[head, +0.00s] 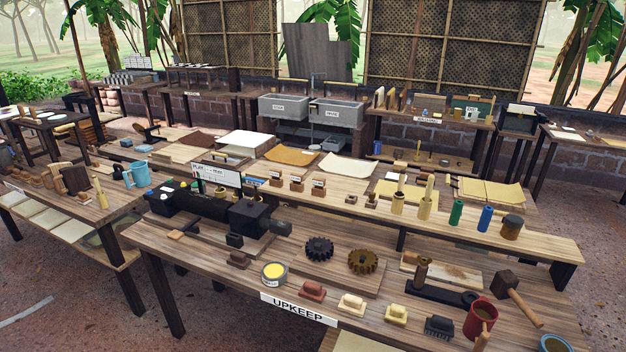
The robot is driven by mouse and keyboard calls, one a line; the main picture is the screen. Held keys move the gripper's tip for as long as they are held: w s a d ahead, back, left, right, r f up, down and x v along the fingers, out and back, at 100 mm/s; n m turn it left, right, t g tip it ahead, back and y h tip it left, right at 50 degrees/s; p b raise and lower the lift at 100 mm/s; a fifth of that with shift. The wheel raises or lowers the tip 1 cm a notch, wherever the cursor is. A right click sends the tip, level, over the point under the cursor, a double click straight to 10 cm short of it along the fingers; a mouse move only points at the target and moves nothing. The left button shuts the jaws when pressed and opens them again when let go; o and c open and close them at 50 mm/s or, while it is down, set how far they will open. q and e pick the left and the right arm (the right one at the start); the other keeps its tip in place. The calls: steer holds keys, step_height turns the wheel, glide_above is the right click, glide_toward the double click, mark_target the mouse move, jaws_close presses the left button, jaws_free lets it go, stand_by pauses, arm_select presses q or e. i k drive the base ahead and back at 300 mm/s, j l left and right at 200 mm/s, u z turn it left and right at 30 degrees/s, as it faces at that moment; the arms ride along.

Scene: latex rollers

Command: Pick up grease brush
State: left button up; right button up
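No item is clearly recognisable as the grease brush. Several small blocks that may be brushes lie along the front of the UPKEEP table (200,262): a red-brown one (312,291), a cream one (352,304), a yellowish one (396,315) and a dark bristly one (438,327). A round tin with a yellow top (273,273) stands left of them. A red pot (481,318) stands at the right, with a wooden handle-like piece (485,338) in front of it. Neither of my grippers shows in the head view.
Two gears (319,248) and a black box (250,217) stand behind the blocks. A mallet (515,298) lies at the right. A raised shelf (470,228) with several bottles and cylinders runs along the back.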

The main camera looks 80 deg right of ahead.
mark_target(401, 182)
steer(key=z, duration=0.45)
steer(key=i+z, duration=0.1)
steer(key=z, duration=0.75)
steer(key=j+z, duration=0.1)
steer(key=z, duration=0.3)
steer(key=j+z, duration=0.1)
steer(key=z, duration=0.35)
